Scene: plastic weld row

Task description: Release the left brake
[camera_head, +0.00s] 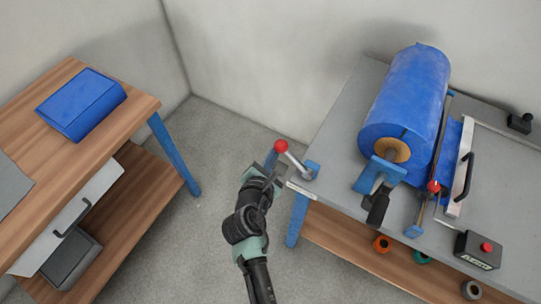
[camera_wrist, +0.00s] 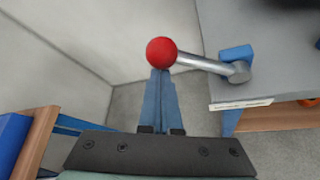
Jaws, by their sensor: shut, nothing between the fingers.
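The left brake is a silver lever (camera_head: 296,160) with a red ball knob (camera_head: 281,146). It is mounted on a blue block (camera_head: 312,168) at the left corner of the grey bench and points left past the edge. The wrist view shows the knob (camera_wrist: 161,52), the lever (camera_wrist: 200,63) and the blue block (camera_wrist: 237,54). My gripper (camera_head: 272,156) is just below the knob. In the wrist view its blue fingers (camera_wrist: 160,76) are shut and empty, with the tips at the knob's lower edge. I cannot tell whether they touch it.
The grey bench (camera_head: 335,135) carries a blue roll (camera_head: 405,100), a second red-knobbed lever (camera_head: 433,187) and a control box (camera_head: 478,250) with a red button. A wooden workbench (camera_head: 140,107) with a blue bundle (camera_head: 80,103) stands left. Bare floor (camera_head: 215,140) lies between.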

